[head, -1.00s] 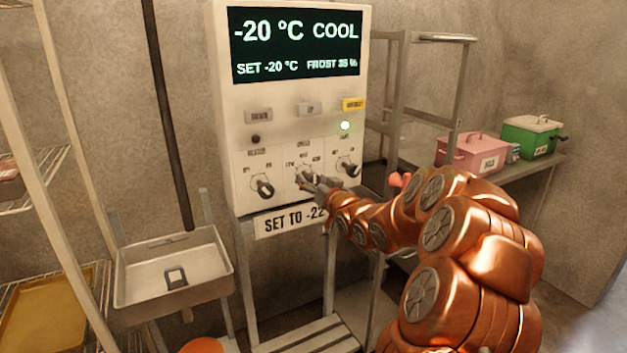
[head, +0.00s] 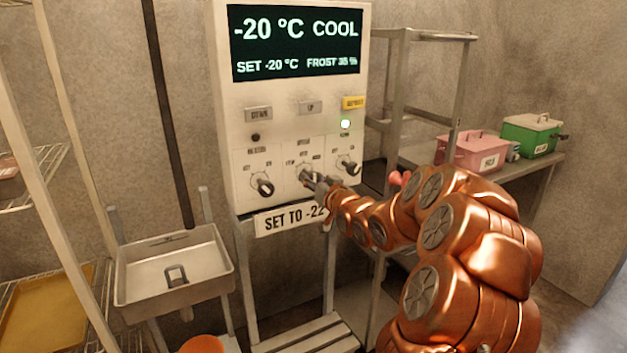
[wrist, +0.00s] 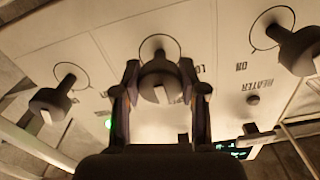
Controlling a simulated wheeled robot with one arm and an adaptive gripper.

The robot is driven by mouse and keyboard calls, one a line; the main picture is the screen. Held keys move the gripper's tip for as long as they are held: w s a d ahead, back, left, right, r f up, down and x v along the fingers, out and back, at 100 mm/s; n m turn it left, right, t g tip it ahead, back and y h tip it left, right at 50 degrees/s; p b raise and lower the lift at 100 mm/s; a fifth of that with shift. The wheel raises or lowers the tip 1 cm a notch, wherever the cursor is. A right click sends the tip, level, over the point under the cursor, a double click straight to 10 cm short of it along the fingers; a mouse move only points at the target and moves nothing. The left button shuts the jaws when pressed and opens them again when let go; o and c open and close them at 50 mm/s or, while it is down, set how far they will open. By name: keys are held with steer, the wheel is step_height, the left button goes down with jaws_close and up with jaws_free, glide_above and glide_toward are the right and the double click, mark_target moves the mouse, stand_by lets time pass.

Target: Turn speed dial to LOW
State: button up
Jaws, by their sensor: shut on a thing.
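The speed dial (head: 305,174) is the middle of three black knobs on the lower face of the white control panel (head: 230,120). My gripper (head: 311,181) reaches it from the lower right and partly hides it in the head view. In the wrist view, which is upside down, the speed dial (wrist: 159,78) sits between the two fingers of my gripper (wrist: 160,93), which are shut on its sides. A pale pointer mark shows on the knob, towards the bottom of that picture. An upside-down label, partly hidden, reads "LO" beside it. The exact setting is unclear.
The heater knob (head: 262,186) is to the left and another knob (head: 348,167) to the right, both close to my gripper. A green lamp (head: 345,124) is lit. A sink (head: 175,270) stands lower left. Pink (head: 474,152) and green (head: 531,137) boxes sit on the right-hand shelf.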

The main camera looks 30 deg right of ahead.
steer(key=shift+f+b, duration=0.1)
steer(key=shift+b, duration=0.25)
steer(key=shift+f+n+b, duration=0.1)
steer(key=shift+n+b, duration=0.6)
steer(key=shift+b, duration=0.05)
steer(key=n+b, duration=0.6)
steer(key=shift+r+n+b, duration=0.25)
steer(key=shift+n+b, duration=0.3)
steer(key=shift+n, duration=0.65)
steer(key=o, duration=1.2)
steer(key=shift+c, duration=0.2)
steer(key=shift+s, duration=0.15)
